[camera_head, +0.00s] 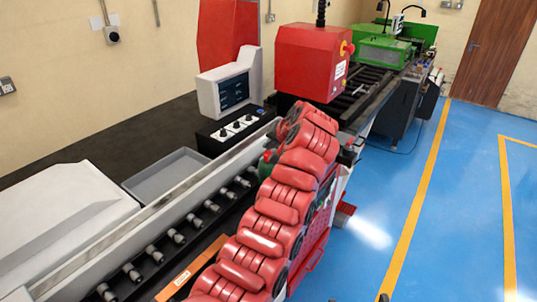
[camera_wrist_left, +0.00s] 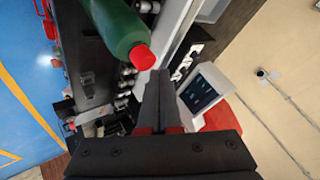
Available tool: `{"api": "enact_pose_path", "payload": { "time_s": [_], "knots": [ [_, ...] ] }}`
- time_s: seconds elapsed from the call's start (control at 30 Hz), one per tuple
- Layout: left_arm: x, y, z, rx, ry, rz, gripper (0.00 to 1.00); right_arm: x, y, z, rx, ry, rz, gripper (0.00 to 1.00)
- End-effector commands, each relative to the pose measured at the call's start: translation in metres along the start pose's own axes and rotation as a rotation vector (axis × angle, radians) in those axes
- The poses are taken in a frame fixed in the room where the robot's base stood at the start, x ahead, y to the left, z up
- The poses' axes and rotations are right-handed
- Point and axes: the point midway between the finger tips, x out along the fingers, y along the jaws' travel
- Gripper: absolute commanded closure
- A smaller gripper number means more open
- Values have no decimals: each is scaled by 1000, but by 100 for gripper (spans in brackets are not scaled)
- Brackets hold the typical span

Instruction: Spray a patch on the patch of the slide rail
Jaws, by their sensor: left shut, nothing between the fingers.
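In the left wrist view, my left gripper (camera_wrist_left: 160,82) has its dark fingers together with nothing between them. A green bottle with a red cap (camera_wrist_left: 119,28) is just above the fingertips in that picture, apart from them as far as I can see. In the head view a small green part (camera_head: 267,158), perhaps the same bottle, shows beside red segmented links. The left fingers are hidden there. The long pale slide rail (camera_head: 185,187) runs diagonally beside a row of rollers (camera_head: 178,236). I cannot make out a distinct patch on it. My right gripper is not in view.
A control panel with screens (camera_head: 230,88) and a black switch box (camera_head: 238,127) stand behind the rail. A grey tray (camera_head: 180,172) lies behind it too. A red machine head (camera_head: 308,62) stands farther back. The blue floor (camera_head: 440,225) at right is clear.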

Motion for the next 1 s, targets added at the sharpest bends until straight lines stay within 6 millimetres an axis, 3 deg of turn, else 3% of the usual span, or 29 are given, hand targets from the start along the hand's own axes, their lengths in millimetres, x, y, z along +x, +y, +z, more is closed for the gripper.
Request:
{"api": "enact_pose_path", "payload": {
  "time_s": [1.0],
  "knots": [
    [8,5,6,0,-1,0,100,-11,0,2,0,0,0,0]
  ]
}}
